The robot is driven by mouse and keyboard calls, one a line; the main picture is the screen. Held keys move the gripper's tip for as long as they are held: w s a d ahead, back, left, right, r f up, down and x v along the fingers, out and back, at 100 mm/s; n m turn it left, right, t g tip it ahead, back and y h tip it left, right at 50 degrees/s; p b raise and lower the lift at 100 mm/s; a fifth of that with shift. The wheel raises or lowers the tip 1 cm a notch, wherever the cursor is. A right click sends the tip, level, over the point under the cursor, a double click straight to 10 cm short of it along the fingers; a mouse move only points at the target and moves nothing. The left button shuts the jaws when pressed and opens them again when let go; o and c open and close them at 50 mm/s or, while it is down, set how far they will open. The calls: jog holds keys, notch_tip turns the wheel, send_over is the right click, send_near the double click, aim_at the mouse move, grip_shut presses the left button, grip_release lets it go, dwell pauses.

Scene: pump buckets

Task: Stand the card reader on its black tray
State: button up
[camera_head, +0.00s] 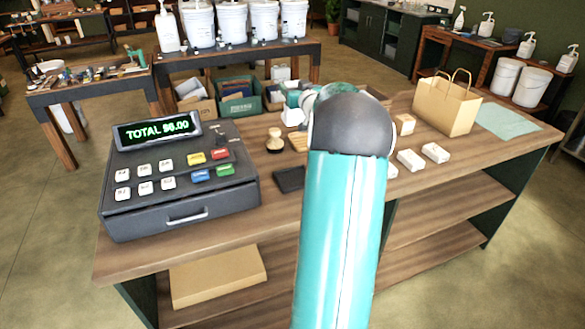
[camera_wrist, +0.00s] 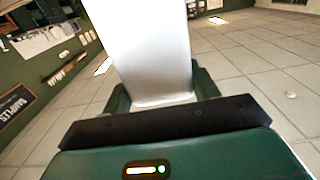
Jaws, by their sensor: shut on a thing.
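The black tray (camera_head: 288,180) lies flat on the wooden counter, right of the cash register, and is empty in what shows; my arm covers the area beside it. My gripper (camera_wrist: 162,98) is shut on a white, smooth-faced thing (camera_wrist: 150,50), which appears to be the card reader, in the wrist view. In the head view a white piece (camera_head: 293,116) shows just below my gripper (camera_head: 300,96), beyond the tray near the counter's far edge. My arm hides much of the gripper there. The reader's screen and keys do not show.
The cash register (camera_head: 180,180) fills the counter's left end. A wooden stamp (camera_head: 275,142) stands beyond the tray. White boxes (camera_head: 411,160) and a paper bag (camera_head: 447,103) stand to the right.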

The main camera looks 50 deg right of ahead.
jog(key=s+a+f, duration=0.8)
jog(key=a+f, duration=0.3)
jog(key=f, duration=0.1)
jog(key=shift+s+f, duration=0.25)
jog(key=shift+s, duration=0.1)
jog(key=shift+w, duration=0.1)
jog(key=shift+f, duration=0.2)
jog(key=o, duration=1.6)
